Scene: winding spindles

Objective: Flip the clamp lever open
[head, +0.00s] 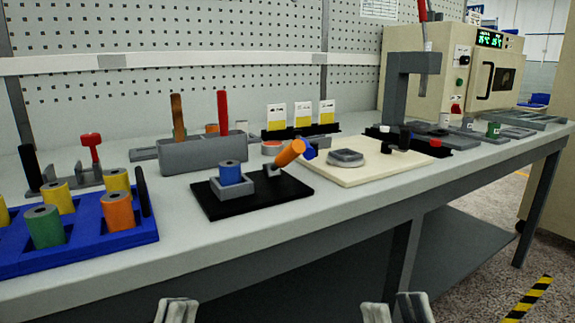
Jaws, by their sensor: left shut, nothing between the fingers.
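A black base plate (254,205) lies near the front edge of the bench, left of centre. On it a blue spool (230,173) stands upright in a grey holder. Beside it a thick orange handle (287,154) slants up to the right from a small grey block (268,168); it looks like the clamp lever. A small blue piece (309,153) shows at its upper end; I cannot tell if it belongs to it. My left gripper (178,310) is shut and empty at the bottom edge, below the bench front. My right gripper (395,309) looks open and empty, further right.
A blue tray (130,246) with yellow, green and orange spools stands at the left. A grey rack (203,152) with upright handles stands behind the plate. A cream board (375,167) lies to the right. The bench front strip is clear.

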